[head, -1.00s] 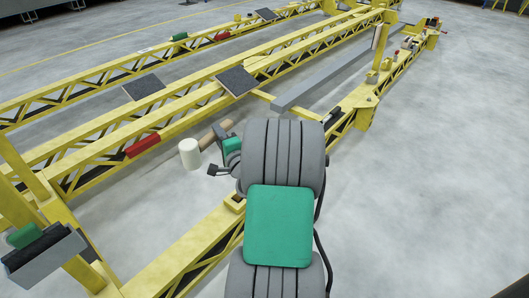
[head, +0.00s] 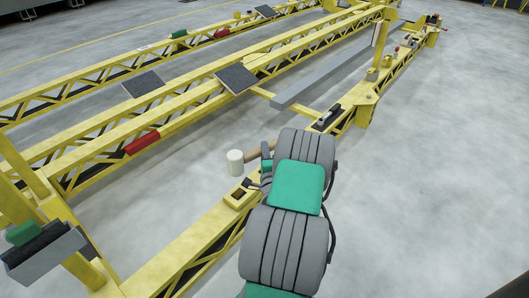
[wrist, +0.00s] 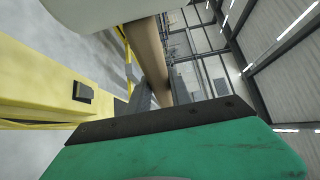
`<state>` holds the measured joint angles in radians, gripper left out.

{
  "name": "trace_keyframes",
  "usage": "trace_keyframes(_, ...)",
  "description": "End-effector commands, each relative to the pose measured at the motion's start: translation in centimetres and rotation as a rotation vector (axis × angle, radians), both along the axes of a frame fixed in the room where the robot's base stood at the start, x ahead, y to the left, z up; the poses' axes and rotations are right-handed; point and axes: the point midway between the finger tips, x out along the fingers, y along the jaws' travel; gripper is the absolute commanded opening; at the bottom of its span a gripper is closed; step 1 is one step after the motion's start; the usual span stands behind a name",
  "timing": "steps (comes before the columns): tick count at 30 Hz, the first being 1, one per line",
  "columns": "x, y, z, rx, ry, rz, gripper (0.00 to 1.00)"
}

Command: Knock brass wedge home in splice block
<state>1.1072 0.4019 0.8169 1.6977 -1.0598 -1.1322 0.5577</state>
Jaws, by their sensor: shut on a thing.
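My gripper (head: 267,162) is shut on the wooden handle (head: 258,152) of a mallet with a thick white head (head: 235,163). The mallet's handle (wrist: 147,48) and part of its pale head (wrist: 95,8) also show in the wrist view, beyond the dark fingers. The splice block (head: 238,203) is a small yellow block with a dark brown opening, on top of the near yellow beam. The mallet head appears just above and behind it in the head view, apart from it. I cannot clearly make out the brass wedge.
The near yellow truss beam (head: 205,232) runs under my arm. A red piece (head: 142,142) lies on the middle beam, with dark panels (head: 236,79) on the beams. A grey bar (head: 325,80) lies behind. The floor at right is clear.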

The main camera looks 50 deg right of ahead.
Motion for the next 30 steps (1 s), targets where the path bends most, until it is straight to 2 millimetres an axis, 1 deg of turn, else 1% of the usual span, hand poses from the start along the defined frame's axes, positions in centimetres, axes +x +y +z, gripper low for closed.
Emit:
trace_keyframes(1,0.0,0.0,-0.8,-0.001,-0.003,0.0,0.0)
trace_keyframes(6,0.0,0.0,-2.7,-0.001,-0.003,0.001,0.0)
trace_keyframes(15,0.1,0.0,-5.8,-0.001,-0.004,0.001,0.0)
trace_keyframes(19,0.1,0.0,-6.2,-0.001,-0.004,0.001,0.0)
trace_keyframes(30,0.1,0.0,-6.1,-0.001,-0.004,0.001,0.0)
